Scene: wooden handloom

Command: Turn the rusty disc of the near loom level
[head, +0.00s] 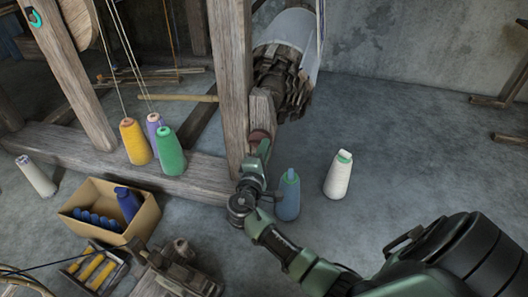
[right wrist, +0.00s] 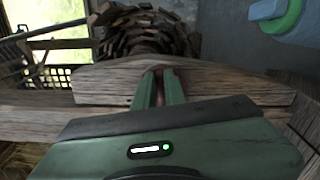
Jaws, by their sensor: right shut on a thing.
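The rusty disc (head: 258,135) is a small red-brown piece on the loom's upright wooden post, low in the middle of the head view. My right gripper (head: 262,150) reaches up to it from below right and is shut on it. In the right wrist view, the two green fingers of the right gripper (right wrist: 160,88) close around a narrow red-brown strip of the rusty disc (right wrist: 159,82) in front of a wooden beam. The fingers hide most of the disc, so I cannot tell its tilt. My left gripper is not in view.
A blue cone (head: 288,195) stands close beside my right forearm, with a white cone (head: 338,175) to its right. Yellow (head: 135,142) and green (head: 170,152) spools stand on the loom's base beam (head: 75,150). A cardboard box (head: 143,215) sits at left.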

